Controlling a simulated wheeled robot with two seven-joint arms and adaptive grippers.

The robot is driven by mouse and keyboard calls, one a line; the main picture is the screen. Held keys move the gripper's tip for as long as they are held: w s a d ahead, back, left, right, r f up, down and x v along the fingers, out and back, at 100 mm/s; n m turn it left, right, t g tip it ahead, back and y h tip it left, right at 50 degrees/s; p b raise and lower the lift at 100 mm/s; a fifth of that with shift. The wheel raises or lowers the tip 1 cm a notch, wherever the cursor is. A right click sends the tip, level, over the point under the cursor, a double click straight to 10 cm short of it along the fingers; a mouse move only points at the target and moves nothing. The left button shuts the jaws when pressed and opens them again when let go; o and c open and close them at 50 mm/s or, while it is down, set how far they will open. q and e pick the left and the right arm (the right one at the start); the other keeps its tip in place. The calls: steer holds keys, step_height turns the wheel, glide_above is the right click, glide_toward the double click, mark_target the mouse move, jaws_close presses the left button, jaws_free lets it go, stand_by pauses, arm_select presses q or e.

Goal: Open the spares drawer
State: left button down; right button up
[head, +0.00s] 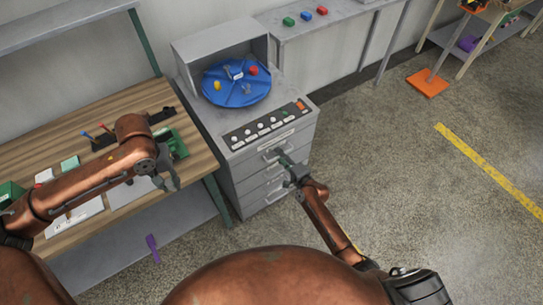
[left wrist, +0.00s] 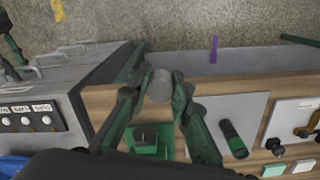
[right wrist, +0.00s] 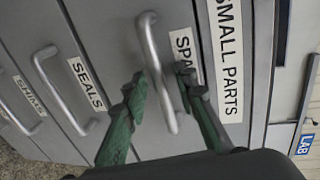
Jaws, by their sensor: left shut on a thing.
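The spares drawer (right wrist: 120,50) is the top drawer of the grey cabinet (head: 245,190) and looks shut. Its label (right wrist: 184,55) is partly hidden by a finger and reads "SPA". Its bar handle (right wrist: 150,50) runs between the fingers of my right gripper (right wrist: 162,92) in the right wrist view. That gripper is open, one finger on each side of the bar. In the head view my right gripper (head: 285,162) is at the cabinet's top drawer. My left gripper (head: 168,182) is shut on a grey cylinder (left wrist: 159,84), over the wooden bench's front edge.
Drawers labelled seals (right wrist: 86,84) and shims (right wrist: 26,92) lie below. A blue turntable (head: 236,90) and a button panel (head: 265,125) are on the cabinet top. The wooden bench (head: 115,115) stands to the left. Open floor (head: 400,180) lies to the right.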

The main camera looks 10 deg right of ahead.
steer(key=shift+c, duration=0.3)
jaws_close()
stand_by(0.5)
